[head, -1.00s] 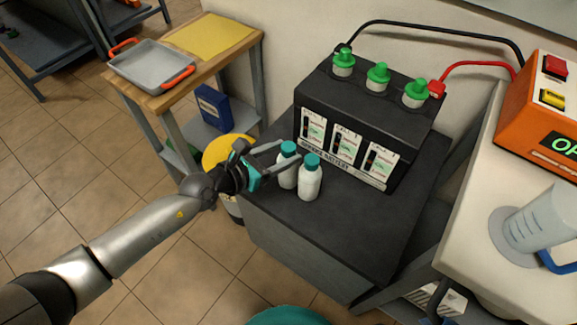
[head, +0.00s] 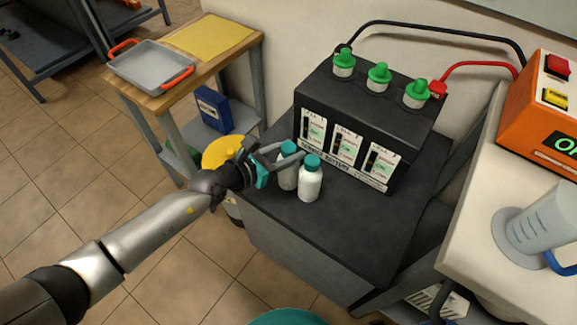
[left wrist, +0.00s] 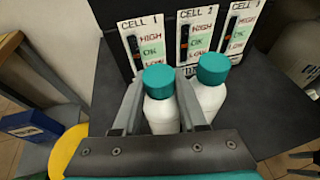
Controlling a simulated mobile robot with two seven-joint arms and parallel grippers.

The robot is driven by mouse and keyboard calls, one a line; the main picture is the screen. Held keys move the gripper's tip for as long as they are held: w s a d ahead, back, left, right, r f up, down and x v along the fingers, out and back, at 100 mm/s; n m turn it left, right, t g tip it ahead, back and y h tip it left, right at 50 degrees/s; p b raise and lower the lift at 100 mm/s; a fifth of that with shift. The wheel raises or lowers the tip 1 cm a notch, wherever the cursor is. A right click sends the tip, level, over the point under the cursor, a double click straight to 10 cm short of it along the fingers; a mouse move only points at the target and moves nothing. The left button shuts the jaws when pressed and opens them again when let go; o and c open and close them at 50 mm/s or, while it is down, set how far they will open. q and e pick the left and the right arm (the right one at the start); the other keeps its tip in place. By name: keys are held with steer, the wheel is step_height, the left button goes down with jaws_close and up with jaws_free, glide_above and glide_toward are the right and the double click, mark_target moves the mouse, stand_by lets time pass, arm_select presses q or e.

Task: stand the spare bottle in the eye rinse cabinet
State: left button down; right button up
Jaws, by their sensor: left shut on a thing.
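Two white bottles with teal caps stand side by side on the dark bench top. My left gripper (head: 289,154) reaches in from the left and is shut on the left bottle (head: 287,179). In the left wrist view that held bottle (left wrist: 161,112) is upright between the two fingers. The other bottle (head: 309,184) stands just right of the held one; in the left wrist view it (left wrist: 209,98) is outside the right finger. I cannot tell from their looks which is the spare. I cannot make out the eye rinse cabinet. My right gripper is not in view.
A black battery (head: 365,125) with green caps stands close behind the bottles. The dark bench top (head: 330,232) is clear in front. A wooden table (head: 229,44) with a grey tray (head: 150,68) is at the left. A measuring jug (head: 540,220) stands on the white counter (head: 470,230).

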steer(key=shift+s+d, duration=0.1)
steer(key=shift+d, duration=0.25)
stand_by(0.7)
arm_select(q)
steer(key=shift+r, duration=0.15)
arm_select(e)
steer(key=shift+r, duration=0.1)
